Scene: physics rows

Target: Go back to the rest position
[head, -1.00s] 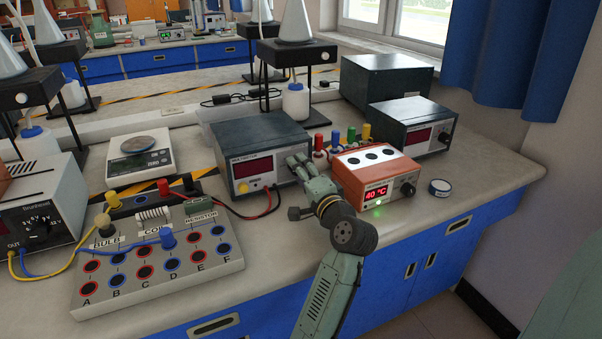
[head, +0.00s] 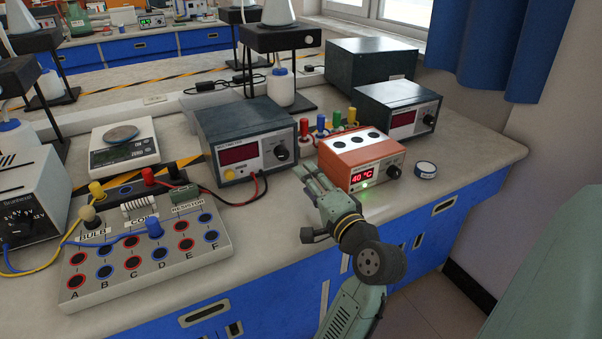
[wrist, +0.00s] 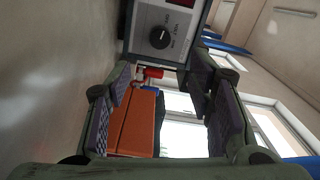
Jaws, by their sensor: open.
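My gripper (head: 318,182) is green-grey and open, with nothing between its fingers. In the head view it hangs over the front part of the bench, in front of the multimeter and left of the orange heater. In the wrist view the finger pads (wrist: 160,105) stand wide apart. The multimeter (head: 240,155) is a dark box with its black knob (wrist: 159,38) showing beyond the fingertips. The orange heater (head: 362,160) has three dark wells on top and a lit red display reading 40 °C. It also shows between the fingers in the wrist view (wrist: 135,122).
The circuit board (head: 150,245) with lettered sockets lies at the front left. A white scale (head: 124,150) stands behind it. Several coloured plugs (head: 336,119) stand behind the heater. A small round tin (head: 426,169) lies to its right. The bench front right is clear.

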